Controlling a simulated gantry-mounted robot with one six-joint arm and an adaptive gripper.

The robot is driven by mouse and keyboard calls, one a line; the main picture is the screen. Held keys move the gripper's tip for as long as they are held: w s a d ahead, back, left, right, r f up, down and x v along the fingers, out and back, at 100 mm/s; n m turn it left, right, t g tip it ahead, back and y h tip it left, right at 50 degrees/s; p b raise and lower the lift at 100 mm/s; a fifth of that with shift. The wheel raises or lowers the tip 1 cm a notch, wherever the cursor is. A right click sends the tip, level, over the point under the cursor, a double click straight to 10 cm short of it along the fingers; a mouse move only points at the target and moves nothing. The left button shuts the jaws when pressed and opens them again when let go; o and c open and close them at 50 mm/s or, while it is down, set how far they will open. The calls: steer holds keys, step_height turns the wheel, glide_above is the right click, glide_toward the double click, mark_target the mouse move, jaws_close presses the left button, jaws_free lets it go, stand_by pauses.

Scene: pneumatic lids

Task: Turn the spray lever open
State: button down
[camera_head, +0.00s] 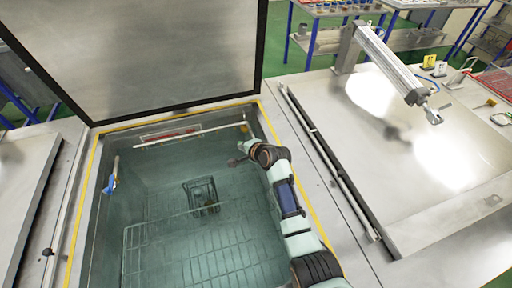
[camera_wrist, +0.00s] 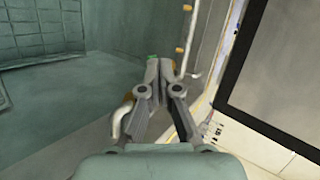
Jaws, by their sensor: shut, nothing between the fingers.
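My gripper (camera_head: 237,158) is shut and empty, inside the tank near its back right corner. In the wrist view its fingertips (camera_wrist: 158,70) are together. A pale curved piece with an orange top (camera_wrist: 123,115) shows just left of the fingers. It may be part of the spray lever, but I cannot tell whether it touches them. A thin white pipe with orange fittings (camera_wrist: 187,40) runs behind the fingertips. In the head view a white pipe (camera_head: 190,135) crosses the tank's back wall, with a small yellow piece (camera_head: 244,128) at its right end.
The open tank (camera_head: 97,165) has a wire rack (camera_head: 180,225) low inside. A blue-handled item (camera_head: 110,184) hangs at the left wall. The raised lid (camera_head: 150,50) stands behind. A pneumatic cylinder (camera_head: 390,62) stands over the closed lid at right.

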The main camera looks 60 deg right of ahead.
steer(key=shift+s+f, duration=0.1)
steer(key=shift+f, duration=0.1)
steer(key=shift+s+r+p, duration=0.15)
steer(key=shift+p, duration=0.15)
steer(key=a+f+p+v, duration=0.2)
steer(key=p+v, duration=0.5)
steer(key=v, duration=0.7)
steer(key=shift+s, duration=0.45)
steer(key=shift+r, duration=0.1)
